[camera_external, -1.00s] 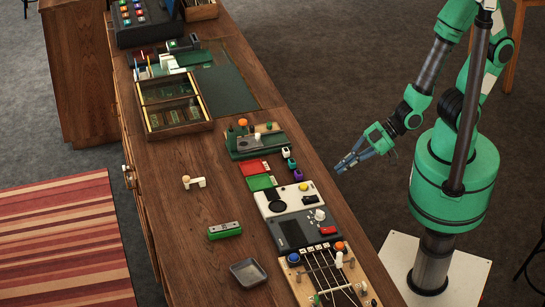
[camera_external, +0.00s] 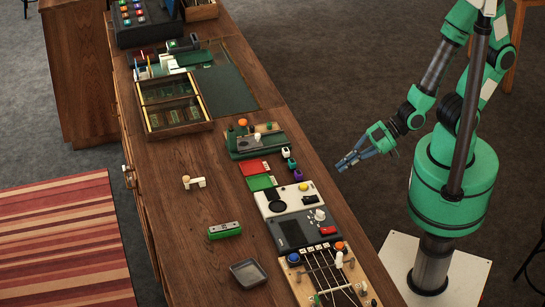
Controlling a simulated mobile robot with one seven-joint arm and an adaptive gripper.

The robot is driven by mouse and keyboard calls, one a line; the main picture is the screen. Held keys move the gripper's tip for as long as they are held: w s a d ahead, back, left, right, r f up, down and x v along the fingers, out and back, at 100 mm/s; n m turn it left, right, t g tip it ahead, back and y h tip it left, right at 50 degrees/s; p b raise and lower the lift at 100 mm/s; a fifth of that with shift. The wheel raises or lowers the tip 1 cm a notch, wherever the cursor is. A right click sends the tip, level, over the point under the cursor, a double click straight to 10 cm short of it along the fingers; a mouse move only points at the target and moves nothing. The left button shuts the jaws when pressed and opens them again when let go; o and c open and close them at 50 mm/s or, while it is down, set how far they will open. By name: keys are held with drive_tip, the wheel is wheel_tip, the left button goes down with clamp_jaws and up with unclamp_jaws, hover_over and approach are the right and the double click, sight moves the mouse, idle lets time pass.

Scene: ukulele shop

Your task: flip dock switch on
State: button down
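A dark grey device (camera_external: 293,235) with a screen, a white knob (camera_external: 319,215) and a red switch (camera_external: 328,231) lies on the wooden counter. It may be the dock, but I see no label that tells. Whether the red switch is on or off is too small to tell. My gripper (camera_external: 346,162) hangs beyond the right edge of the counter, up and to the right of the device. It touches nothing and appears empty. Its fingers are small and seen at an angle, so their gap is unclear.
A white panel (camera_external: 283,201) with a yellow button adjoins the grey device. A stringed wooden board (camera_external: 329,277) with coloured knobs lies in front. A green block (camera_external: 225,230), a grey tray (camera_external: 248,272) and a divided wooden box (camera_external: 174,103) are on the counter. Its left-middle is mostly clear.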

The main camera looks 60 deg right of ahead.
drive_tip(key=shift+w+a+r+b, duration=0.15)
drive_tip(key=shift+r+b, duration=0.1)
drive_tip(key=shift+b, duration=0.55)
drive_tip(key=shift+a+f, duration=0.1)
drive_tip(key=b, duration=0.2)
hover_over(314, 199)
drive_tip(key=f, duration=0.3)
drive_tip(key=d+f, duration=0.1)
drive_tip(key=f, duration=0.1)
drive_tip(key=shift+s, duration=0.35)
drive_tip(key=shift+w+a+f+b, duration=0.1)
drive_tip(key=shift+a+f+b, duration=0.05)
drive_tip(key=shift+f, duration=0.4)
drive_tip(key=shift+w+a+f+b, duration=0.1)
drive_tip(key=shift+f+b, duration=0.05)
drive_tip(key=shift+f, duration=0.35)
drive_tip(key=shift+w+a+f, duration=0.15)
drive_tip(key=shift+a+f, duration=0.05)
drive_tip(key=shift+f, duration=0.55)
